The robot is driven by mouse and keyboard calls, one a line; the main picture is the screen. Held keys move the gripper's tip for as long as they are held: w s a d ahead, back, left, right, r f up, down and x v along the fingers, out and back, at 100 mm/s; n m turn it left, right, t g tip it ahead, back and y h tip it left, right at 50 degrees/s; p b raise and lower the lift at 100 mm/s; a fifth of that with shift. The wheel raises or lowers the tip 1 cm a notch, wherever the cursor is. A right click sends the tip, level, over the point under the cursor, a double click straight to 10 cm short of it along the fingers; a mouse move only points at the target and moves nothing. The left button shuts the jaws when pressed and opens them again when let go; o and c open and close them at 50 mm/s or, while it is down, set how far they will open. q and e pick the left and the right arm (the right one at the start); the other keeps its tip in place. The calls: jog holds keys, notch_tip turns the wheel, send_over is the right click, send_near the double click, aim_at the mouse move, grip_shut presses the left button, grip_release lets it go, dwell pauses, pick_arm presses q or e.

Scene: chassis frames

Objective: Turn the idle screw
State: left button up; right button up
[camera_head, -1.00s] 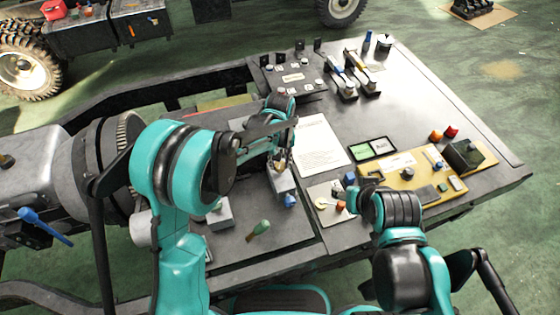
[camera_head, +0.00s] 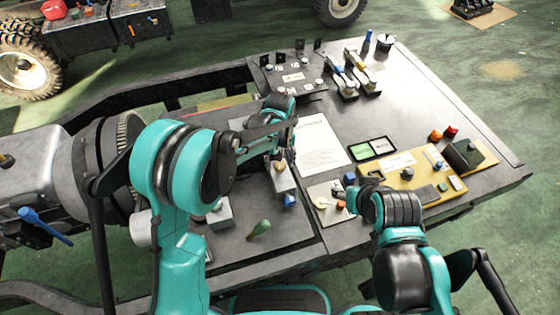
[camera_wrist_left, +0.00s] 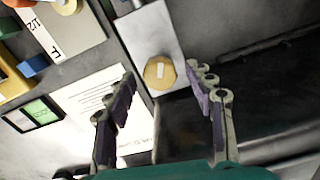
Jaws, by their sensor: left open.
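A brass screw (camera_wrist_left: 160,73) with a pale slot across its round head sits on a light grey block (camera_wrist_left: 146,32) in the left wrist view. I take it to be the idle screw. The block (camera_head: 283,181) also shows in the head view, where my arm partly covers it. My left gripper (camera_wrist_left: 160,80) is open, with one finger on each side of the screw head and visible gaps between. In the head view my left gripper (camera_head: 279,150) is over the block. My right gripper (camera_head: 362,187) is by the yellow panel, its fingers too small and hidden to judge.
A white printed sheet (camera_head: 318,143) and a green-and-white display (camera_head: 372,148) lie right of the block. A yellow panel (camera_head: 405,172) with knobs is further right. The table's back right is mostly clear.

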aim_at(278, 165)
pick_arm(q)
notch_tip(278, 165, up, 12)
dwell(0.4)
dwell(0.4)
jog(key=s+a+r+t, duration=0.3)
jog(key=s+a+r, duration=0.3)
jog(key=s+a, duration=0.4)
jog(key=s+a+f+m+t, duration=0.1)
jog(key=s+a+f+t, duration=0.2)
jog(key=s+a, duration=0.5)
jog(key=shift+s+f+m+t, duration=0.3)
jog(key=shift+s+t, duration=0.3)
jog(key=shift+s, duration=0.1)
